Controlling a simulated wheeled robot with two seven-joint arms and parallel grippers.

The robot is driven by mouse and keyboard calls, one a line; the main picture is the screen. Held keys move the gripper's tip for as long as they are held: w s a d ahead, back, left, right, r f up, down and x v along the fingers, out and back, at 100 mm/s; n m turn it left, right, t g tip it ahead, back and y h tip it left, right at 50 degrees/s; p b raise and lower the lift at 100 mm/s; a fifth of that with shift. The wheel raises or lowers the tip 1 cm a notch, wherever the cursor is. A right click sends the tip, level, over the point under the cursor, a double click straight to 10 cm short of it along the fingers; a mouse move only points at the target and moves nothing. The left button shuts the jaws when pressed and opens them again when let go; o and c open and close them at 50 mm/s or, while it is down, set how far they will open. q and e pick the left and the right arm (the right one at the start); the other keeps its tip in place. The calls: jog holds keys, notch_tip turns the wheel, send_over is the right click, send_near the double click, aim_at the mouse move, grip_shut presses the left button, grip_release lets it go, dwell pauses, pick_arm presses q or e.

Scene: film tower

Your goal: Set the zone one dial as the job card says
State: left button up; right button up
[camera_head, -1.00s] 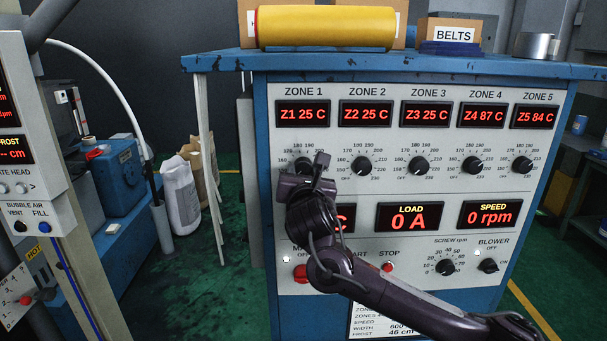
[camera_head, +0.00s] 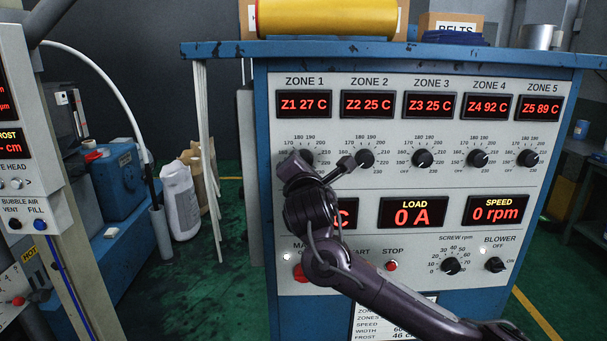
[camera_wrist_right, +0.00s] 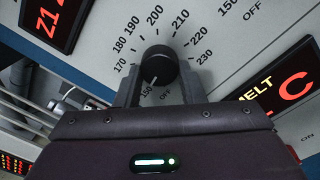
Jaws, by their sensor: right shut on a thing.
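The zone one dial is a black knob (camera_wrist_right: 159,62) with a white pointer line, on the grey panel (camera_head: 400,225). In the right wrist view the line points near the 150 mark. My right gripper (camera_head: 298,162) is shut on this knob, one finger on each side, and mostly hides it in the head view. The gripper is turned at a slant. The zone one display (camera_head: 304,104) reads Z1 27 C. A white card (camera_head: 395,300) with printed lines hangs low on the panel, and my right arm covers much of it. My left gripper is not in view.
Zone dials 2 to 5 sit in a row to the right, including the zone 2 knob (camera_head: 364,158), close to the gripper. A red button (camera_head: 300,273) lies below the wrist. A yellow roll (camera_head: 327,17) lies on the cabinet top.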

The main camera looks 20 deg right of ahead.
jog(key=shift+d+r+m+h+p, duration=0.1)
jog(key=shift+m+h+p, duration=0.25)
jog(key=shift+m, duration=6.95)
jog(key=shift+r+m+h+p, duration=0.1)
jog(key=shift+m+h+p, duration=0.25)
jog(key=shift+m, duration=6.95)
jog(key=shift+g, duration=0.3)
jog(key=o, duration=1)
jog(key=shift+r, duration=0.1)
